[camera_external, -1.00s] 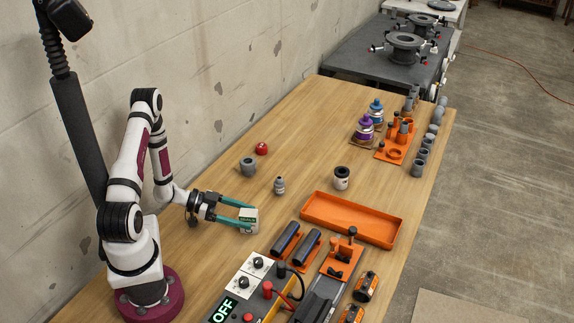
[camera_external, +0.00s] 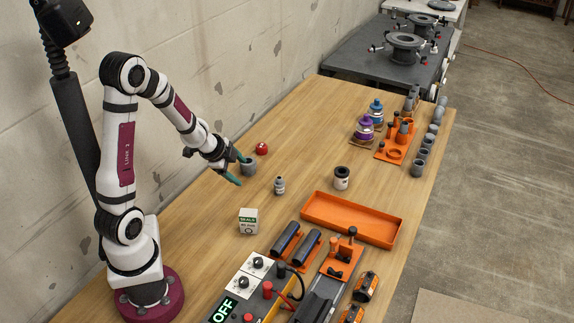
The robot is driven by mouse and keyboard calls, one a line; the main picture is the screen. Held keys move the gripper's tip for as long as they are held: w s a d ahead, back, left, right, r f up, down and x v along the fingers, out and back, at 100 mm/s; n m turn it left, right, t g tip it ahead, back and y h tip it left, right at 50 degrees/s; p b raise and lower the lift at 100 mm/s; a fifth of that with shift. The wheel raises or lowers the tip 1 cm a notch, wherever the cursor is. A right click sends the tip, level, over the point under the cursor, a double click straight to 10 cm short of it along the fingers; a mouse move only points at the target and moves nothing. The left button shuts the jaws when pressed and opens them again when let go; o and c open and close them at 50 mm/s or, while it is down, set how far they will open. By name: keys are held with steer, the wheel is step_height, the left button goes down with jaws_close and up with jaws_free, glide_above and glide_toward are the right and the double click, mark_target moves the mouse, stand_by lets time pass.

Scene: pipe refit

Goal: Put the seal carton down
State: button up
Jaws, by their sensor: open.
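The seal carton (camera_external: 248,222), a small white box with a green label band, stands upright on the wooden table in the external view, left of the dark cylinders. Nothing touches it. My gripper (camera_external: 240,172) has teal fingers and is open and empty. It is raised above the table, farther back than the carton and apart from it. Its fingers appear close to the grey cup (camera_external: 249,167) and partly overlap it in the picture; I cannot tell whether they touch.
A red round part (camera_external: 262,149) lies behind the cup. A small grey bottle (camera_external: 279,185) and a white-and-black container (camera_external: 341,178) stand to the right. An orange tray (camera_external: 352,219) is farther right. A control box (camera_external: 243,301) stands in front. Table around the carton is clear.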

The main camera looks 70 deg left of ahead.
steer(key=s+d+r+n+g+y, duration=0.1)
steer(key=s+d+r+g+y, duration=0.1)
steer(key=d+r, duration=0.35)
steer(key=s+d+r+g+h, duration=0.2)
steer(key=s+d, duration=0.5)
steer(key=d, duration=0.1)
steer(key=s+d+r+g+h, duration=0.1)
steer(key=s+d, duration=0.6)
steer(key=d, duration=0.2)
steer(key=shift+s+r+g+h, duration=0.25)
steer(key=shift+r+g+h, duration=0.15)
